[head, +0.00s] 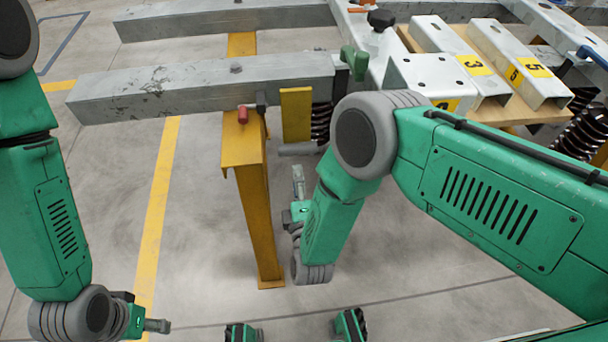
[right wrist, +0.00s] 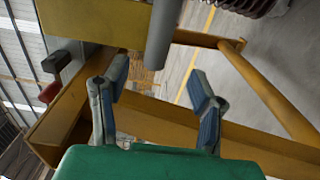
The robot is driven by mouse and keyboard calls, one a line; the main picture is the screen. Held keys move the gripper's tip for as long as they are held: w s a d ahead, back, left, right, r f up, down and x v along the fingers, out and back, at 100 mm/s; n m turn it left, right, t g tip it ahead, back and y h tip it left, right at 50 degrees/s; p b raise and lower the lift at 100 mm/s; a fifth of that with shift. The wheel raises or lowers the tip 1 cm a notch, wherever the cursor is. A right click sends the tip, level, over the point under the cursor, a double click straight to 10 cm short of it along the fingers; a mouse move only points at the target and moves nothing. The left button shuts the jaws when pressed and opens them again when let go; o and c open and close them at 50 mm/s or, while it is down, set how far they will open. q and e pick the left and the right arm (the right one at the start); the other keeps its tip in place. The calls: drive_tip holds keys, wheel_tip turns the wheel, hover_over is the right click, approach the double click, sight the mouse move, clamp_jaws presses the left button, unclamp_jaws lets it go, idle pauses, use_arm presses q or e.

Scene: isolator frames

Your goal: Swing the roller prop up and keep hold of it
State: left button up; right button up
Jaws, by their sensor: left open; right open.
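A short grey cylinder (head: 300,150), which I take to be the roller prop, sticks out sideways below a yellow plate (head: 295,114) beside a dark coil spring. It also shows in the right wrist view (right wrist: 164,32), past my right fingertips and between their lines. My right gripper (head: 298,180) points up below it, beside the yellow post (head: 257,200). In the right wrist view its two blue-grey fingers (right wrist: 160,82) are spread, with nothing between them. My left gripper (head: 158,326) is low at the left, far from the prop and empty.
Grey beams (head: 200,88) rest across the yellow stand above my right gripper. A red knob (head: 243,114) sits by the post top. Numbered metal channels (head: 470,60) lie at upper right. My right arm hides part of the frame. The floor at left is clear.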

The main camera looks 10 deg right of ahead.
sight(299, 153)
drive_tip(key=w+b, duration=0.1)
drive_tip(key=w, duration=0.1)
drive_tip(key=w+d+b, duration=0.1)
drive_tip(key=w, duration=0.2)
drive_tip(key=w+b, duration=0.1)
drive_tip(key=w, duration=0.2)
drive_tip(key=shift+w+d+f+b, duration=0.15)
drive_tip(key=shift+d+b, duration=0.1)
drive_tip(key=shift+b, duration=0.15)
drive_tip(key=shift+w+a, duration=0.2)
drive_tip(key=shift+w, duration=0.1)
drive_tip(key=shift+w+a+r, duration=0.2)
drive_tip(key=shift+r, duration=0.05)
use_arm(q)
drive_tip(key=f, duration=0.2)
drive_tip(key=d+f, duration=0.1)
drive_tip(key=f, duration=0.1)
use_arm(e)
drive_tip(key=shift+d, duration=0.15)
drive_tip(key=shift+d+r, duration=0.1)
drive_tip(key=shift+d, duration=0.05)
clamp_jaws()
use_arm(q)
drive_tip(key=shift+r, duration=0.1)
drive_tip(key=shift+s, duration=0.1)
use_arm(e)
drive_tip(key=shift+w, duration=0.1)
